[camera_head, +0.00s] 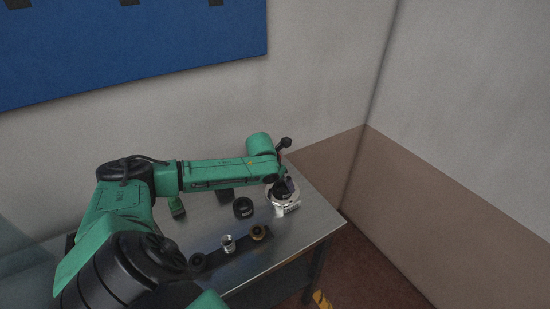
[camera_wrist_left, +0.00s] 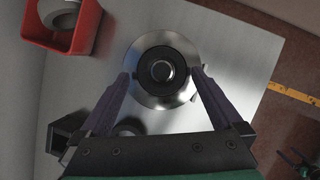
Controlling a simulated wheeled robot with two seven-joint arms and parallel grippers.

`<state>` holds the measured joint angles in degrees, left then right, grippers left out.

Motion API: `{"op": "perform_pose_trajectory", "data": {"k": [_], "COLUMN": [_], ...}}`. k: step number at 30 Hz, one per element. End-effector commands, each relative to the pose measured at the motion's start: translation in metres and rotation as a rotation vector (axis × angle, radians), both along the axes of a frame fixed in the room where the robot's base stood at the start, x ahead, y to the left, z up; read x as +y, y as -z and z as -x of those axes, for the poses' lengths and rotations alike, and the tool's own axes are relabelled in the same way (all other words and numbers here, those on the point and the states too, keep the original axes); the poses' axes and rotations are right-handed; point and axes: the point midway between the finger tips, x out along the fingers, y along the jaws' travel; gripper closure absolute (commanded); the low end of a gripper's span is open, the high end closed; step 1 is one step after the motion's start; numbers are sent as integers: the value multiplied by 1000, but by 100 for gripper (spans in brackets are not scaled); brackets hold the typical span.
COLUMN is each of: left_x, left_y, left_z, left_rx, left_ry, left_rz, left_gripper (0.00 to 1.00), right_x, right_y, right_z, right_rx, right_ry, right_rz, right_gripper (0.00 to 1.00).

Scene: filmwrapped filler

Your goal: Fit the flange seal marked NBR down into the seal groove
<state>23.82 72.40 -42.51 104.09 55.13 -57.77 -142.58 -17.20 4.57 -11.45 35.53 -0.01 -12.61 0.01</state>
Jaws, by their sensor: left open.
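A silver flange housing (camera_head: 285,209) stands near the table's right end; in the left wrist view its bright round rim (camera_wrist_left: 163,100) shows from above. A black ring (camera_wrist_left: 144,68), likely the flange seal, lies around the housing's centre boss; no NBR marking is readable, and I cannot tell how deep it sits. My left gripper (camera_wrist_left: 161,73) is open, with one finger on each side of the ring, above the housing. In the head view the left gripper (camera_head: 282,188) partly hides the ring and housing.
A red bin (camera_wrist_left: 59,40) with a metal ring stands beside the housing. A black cylinder (camera_head: 243,208) and a dark block (camera_head: 225,194) stand to its left. A dark strip at the front carries a silver fitting (camera_head: 228,243) and a brass-coloured part (camera_head: 259,232). The table's right corner is bare.

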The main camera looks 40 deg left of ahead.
Motion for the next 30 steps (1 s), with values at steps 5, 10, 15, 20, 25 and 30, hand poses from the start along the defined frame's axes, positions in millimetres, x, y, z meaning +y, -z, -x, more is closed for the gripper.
{"op": "perform_pose_trajectory", "data": {"k": [5, 10, 15, 20, 25, 30], "left_x": [-1, -5, -7, -8, -8, -8], "left_y": [-45, -87, -108, -110, -110, -109], "left_z": [20, 39, 47, 48, 48, 48], "left_rx": [-1, 2, 0, 2, 2, 2], "left_ry": [2, 4, 3, 3, 3, 3], "left_rz": [-8, -6, 0, 2, 2, 2], "left_gripper": [0, 0, 0, 0, 0, 0], "right_x": [0, 0, 0, 0, 0, 0], "right_y": [6, 10, 10, 10, 10, 10], "right_z": [0, 0, 0, 0, 0, 0], "right_rx": [0, 0, 0, 0, 0, 0], "right_ry": [0, 0, 0, 0, 0, 0], "right_rz": [0, 0, 0, 0, 0, 0], "right_gripper": [16, 16, 16, 16, 16, 16]}}
